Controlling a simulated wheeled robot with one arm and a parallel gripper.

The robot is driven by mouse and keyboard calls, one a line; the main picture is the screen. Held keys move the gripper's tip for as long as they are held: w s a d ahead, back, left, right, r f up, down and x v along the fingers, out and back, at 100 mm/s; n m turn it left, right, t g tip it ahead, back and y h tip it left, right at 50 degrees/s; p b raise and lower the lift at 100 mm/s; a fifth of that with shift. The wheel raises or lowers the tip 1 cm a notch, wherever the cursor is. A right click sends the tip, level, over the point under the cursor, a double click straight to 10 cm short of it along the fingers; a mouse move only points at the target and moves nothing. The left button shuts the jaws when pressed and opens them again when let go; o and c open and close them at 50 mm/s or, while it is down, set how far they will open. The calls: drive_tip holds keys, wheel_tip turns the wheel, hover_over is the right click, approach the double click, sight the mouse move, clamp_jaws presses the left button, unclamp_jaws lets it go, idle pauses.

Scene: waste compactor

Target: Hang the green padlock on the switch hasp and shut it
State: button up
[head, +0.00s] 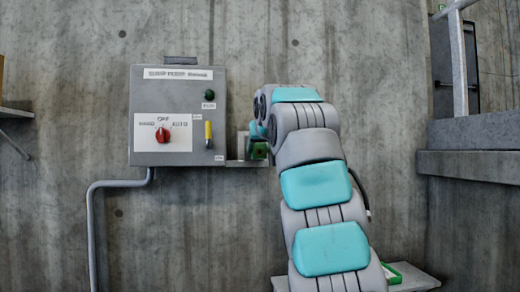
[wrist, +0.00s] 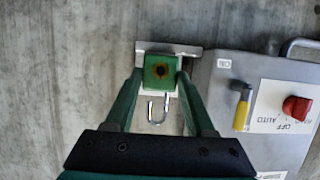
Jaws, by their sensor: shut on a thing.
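The green padlock (wrist: 161,68) is between the two fingers of my gripper (wrist: 162,80) in the wrist view, with its keyhole face showing. Its silver shackle (wrist: 151,110) sticks out toward the picture bottom and looks open at one end. A small grey shelf (wrist: 190,50) is right behind the padlock; I cannot tell whether they touch. The red switch knob (head: 163,135) is on the grey control box (head: 140,85), left of my gripper in the head view. A yellow-handled part (head: 208,134) is on the box's right side. I cannot make out the hasp clearly.
A conduit (head: 91,230) runs down from the box along the concrete wall. A green button (head: 209,94) is at the box's upper right.

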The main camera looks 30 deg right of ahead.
sight(257, 147)
drive_tip(key=shift+s, duration=0.1)
drive_tip(key=shift+w+d+r+p, duration=0.1)
drive_tip(key=shift+w+d+p, duration=0.05)
drive_tip(key=shift+w+p, duration=0.35)
drive_tip(key=shift+w+d+p, duration=0.15)
drive_tip(key=shift+w+p, duration=0.15)
drive_tip(key=shift+w, duration=0.25)
drive_tip(key=shift+w+d+p, duration=0.25)
drive_tip(key=shift+w+p, duration=0.35)
drive_tip(key=shift+w, duration=0.3)
drive_tip(key=shift+w+d+p, duration=0.2)
drive_tip(key=shift+w+p, duration=0.35)
drive_tip(key=shift+w, duration=0.3)
drive_tip(key=shift+w+d+p, duration=0.1)
drive_tip(key=shift+w+p, duration=0.15)
drive_tip(key=shift+p, duration=0.15)
idle(0.6)
drive_tip(key=shift+f, duration=0.2)
idle(1.5)
drive_tip(key=shift+r, duration=0.1)
idle(2.3)
